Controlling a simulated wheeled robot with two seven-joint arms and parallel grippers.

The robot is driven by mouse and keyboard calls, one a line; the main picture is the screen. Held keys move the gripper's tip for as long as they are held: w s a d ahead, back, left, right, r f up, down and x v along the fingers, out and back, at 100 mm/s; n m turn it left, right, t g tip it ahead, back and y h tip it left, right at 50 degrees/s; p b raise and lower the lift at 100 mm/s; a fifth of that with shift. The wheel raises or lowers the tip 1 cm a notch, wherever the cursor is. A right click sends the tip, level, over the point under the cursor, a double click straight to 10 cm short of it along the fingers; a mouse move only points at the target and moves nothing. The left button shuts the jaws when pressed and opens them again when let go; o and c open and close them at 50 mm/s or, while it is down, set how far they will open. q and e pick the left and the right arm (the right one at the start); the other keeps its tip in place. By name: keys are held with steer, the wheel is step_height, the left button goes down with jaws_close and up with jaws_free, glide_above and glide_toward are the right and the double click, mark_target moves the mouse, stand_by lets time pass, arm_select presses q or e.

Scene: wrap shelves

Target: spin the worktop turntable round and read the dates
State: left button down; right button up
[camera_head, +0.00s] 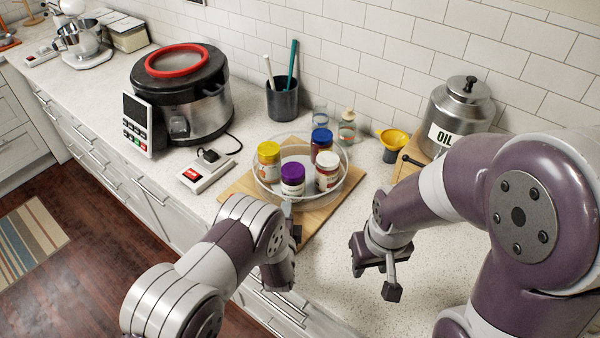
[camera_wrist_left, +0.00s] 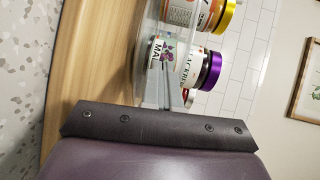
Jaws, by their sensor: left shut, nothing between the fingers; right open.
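The clear-walled turntable (camera_head: 262,186) stands on a wooden board (camera_head: 322,216) on the worktop. It holds jars with a yellow lid (camera_head: 268,158), a purple lid (camera_head: 292,178), a blue lid (camera_head: 321,142) and a white lid (camera_head: 327,170). My left gripper (camera_head: 288,207) is shut and empty at the turntable's front rim; I cannot tell whether it touches. The left wrist view shows the purple-lidded jar (camera_wrist_left: 190,64) with a partly readable label, and the yellow-lidded jar (camera_wrist_left: 195,12). No date is legible. My right gripper (camera_head: 375,275) is open and empty, right of the board.
A black cooker (camera_head: 180,95) and a white switch box (camera_head: 208,174) stand to the left. A utensil pot (camera_head: 284,102), a yellow funnel (camera_head: 393,138) and an OIL canister (camera_head: 460,112) line the back. The worktop (camera_head: 345,285) between my arms is clear.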

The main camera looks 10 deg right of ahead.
arm_select(q)
steer(key=shift+s+a, duration=0.1)
steer(key=shift+s, duration=0.25)
steer(key=shift+s+a+p, duration=0.3)
steer(key=shift+s, duration=0.35)
steer(key=shift+s+a+p, duration=0.3)
steer(key=shift+s, duration=0.35)
steer(key=shift+s, duration=0.2)
steer(key=b+v, duration=0.3)
steer(key=v, duration=0.8)
steer(key=shift+s, duration=0.2)
steer(key=shift+s+a+r, duration=0.15)
steer(key=shift+s, duration=0.25)
